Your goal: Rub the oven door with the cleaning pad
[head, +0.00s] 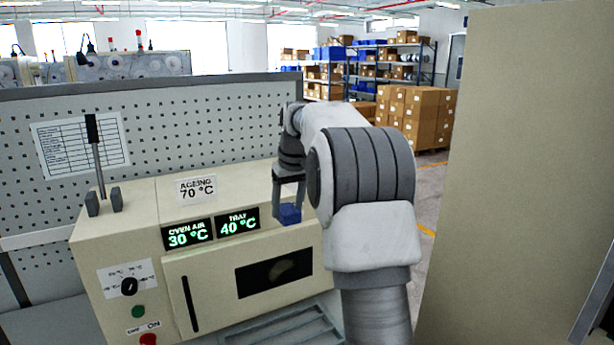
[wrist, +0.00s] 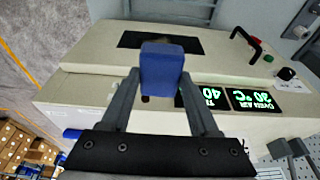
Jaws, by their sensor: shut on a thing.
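The blue cleaning pad (head: 290,214) is held between the two fingers of my gripper (head: 289,203), pointing down, near the upper right of the oven. It also shows in the wrist view (wrist: 166,72), clamped between the fingertips. The oven door (head: 213,284) is the cream front panel with a dark window (head: 273,272) and a black vertical handle (head: 189,304). The door looks shut. In the wrist view the door (wrist: 103,48) lies beyond the pad, which overlaps the edge of the window. I cannot tell whether the pad touches the oven.
Lit displays (head: 188,234) sit above the door. A perforated panel (head: 200,120) stands behind. A tall beige panel (head: 510,180) rises right of my arm.

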